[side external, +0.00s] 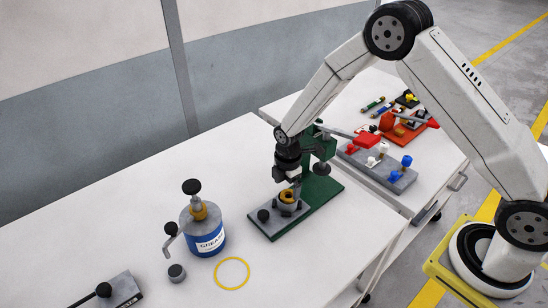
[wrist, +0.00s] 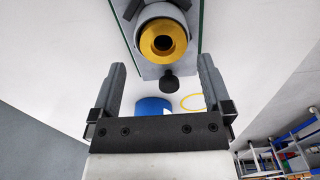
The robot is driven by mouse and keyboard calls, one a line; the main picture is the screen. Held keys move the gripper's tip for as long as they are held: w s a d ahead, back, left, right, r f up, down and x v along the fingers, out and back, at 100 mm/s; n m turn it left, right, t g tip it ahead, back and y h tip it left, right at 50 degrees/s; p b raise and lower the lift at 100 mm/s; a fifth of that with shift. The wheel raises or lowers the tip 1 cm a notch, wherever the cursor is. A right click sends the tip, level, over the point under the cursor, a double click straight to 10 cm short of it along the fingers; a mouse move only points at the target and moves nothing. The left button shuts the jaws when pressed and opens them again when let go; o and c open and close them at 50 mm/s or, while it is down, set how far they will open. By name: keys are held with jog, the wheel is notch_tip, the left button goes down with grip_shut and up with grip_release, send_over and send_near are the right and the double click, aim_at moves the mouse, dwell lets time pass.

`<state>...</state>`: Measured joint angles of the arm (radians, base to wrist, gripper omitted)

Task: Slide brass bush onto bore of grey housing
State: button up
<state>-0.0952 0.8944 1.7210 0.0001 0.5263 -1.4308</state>
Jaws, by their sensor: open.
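The brass bush (side external: 287,196) sits at the top of the grey housing (side external: 276,217), which is on the green base of a press. In the wrist view the bush (wrist: 163,39) is a gold ring with a dark hole, inside the round grey rim of the housing (wrist: 150,14). In the side view my gripper (side external: 293,181) is just above the bush, partly hidden.
The green press (side external: 322,190) stands close beside my wrist, with a red-ended lever (side external: 367,140). A blue grease can (side external: 205,235), a yellow ring (side external: 231,273) and a grey block (side external: 122,290) are to the left. A second bench behind holds coloured clamps (side external: 385,165). The table's left middle is clear.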

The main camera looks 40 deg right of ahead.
jog(key=shift+r, duration=2.45)
jog(key=shift+s+d+r+m, duration=0.1)
jog(key=shift+s+r+m, duration=0.1)
jog(key=shift+r+m, duration=0.15)
jog(key=s+d+r+m+t, duration=0.1)
jog(key=s+d+r+m, duration=0.1)
jog(key=s+r+m, duration=0.3)
jog(key=s+d+r+m+t, duration=0.1)
jog(key=s+r+m, duration=0.4)
jog(key=s+m, duration=0.6)
jog(key=shift+s+d+m+t, duration=0.35)
jog(key=shift+s+d, duration=0.25)
jog(key=shift+s, duration=0.15)
